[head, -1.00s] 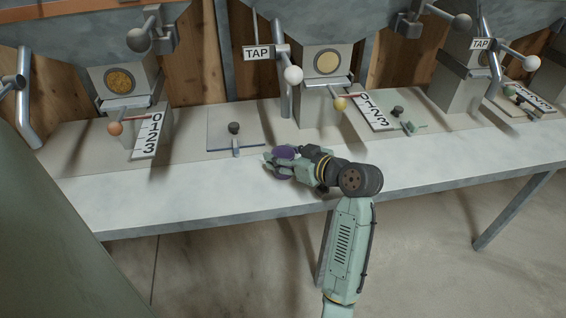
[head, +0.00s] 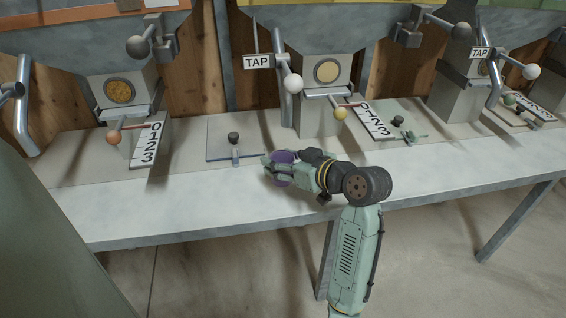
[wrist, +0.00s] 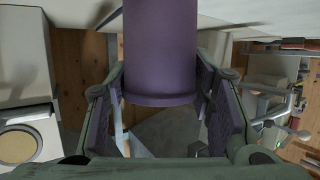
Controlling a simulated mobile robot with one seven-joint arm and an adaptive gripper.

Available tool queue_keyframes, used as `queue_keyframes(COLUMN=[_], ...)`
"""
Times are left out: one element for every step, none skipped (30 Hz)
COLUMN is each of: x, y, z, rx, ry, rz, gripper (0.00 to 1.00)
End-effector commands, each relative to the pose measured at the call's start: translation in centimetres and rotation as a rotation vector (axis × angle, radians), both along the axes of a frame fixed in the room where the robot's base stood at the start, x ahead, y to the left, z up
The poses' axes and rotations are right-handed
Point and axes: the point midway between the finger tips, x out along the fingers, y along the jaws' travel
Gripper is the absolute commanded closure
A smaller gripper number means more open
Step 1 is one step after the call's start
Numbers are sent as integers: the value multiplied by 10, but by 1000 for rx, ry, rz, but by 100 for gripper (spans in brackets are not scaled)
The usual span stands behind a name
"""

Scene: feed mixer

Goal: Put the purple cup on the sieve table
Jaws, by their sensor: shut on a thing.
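The purple cup (head: 285,156) is between the fingers of my gripper (head: 272,165), over the front part of the long grey bench (head: 190,208). In the wrist view the cup (wrist: 160,48) fills the upper middle, with the fingers of my gripper (wrist: 160,95) shut on either side of it. Whether the cup touches the bench top or hangs just above it I cannot tell. I cannot pick out a sieve table for certain in these views.
A numbered scale (head: 148,146) and a flat plate with a black knob (head: 234,138) lie left. The bench front is mostly clear.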

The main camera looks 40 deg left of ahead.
Motion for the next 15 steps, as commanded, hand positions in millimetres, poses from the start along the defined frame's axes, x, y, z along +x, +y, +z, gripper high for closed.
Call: queue_keyframes(x=[-11, -17, -25, -32, -38, -47, -53, -59, -67, -74, -79, -87, -93, -95, -93], y=[-7, -11, -17, -21, -25, -30, -34, -38, -43, -47, -51, -55, -59, -60, -60], z=[-1, 0, 1, 2, 2, 3, 4, 5, 6, 6, 7, 8, 9, 14, 18], rx=[3, 3, 2, 4, 3, 2, 3, 2, 3, 3, 3, 3, 1, 0, 0], ry=[-4, -4, -5, -4, -3, -5, -4, -5, -4, -4, -4, -4, -5, 2, 9], rz=[-1, -2, -1, -2, -1, -1, -2, -1, -2, -2, -1, -1, -1, -1, 0], gripper=[74, 74, 74, 74, 74, 74, 74, 74, 74, 74, 74, 74, 74, 74, 74])
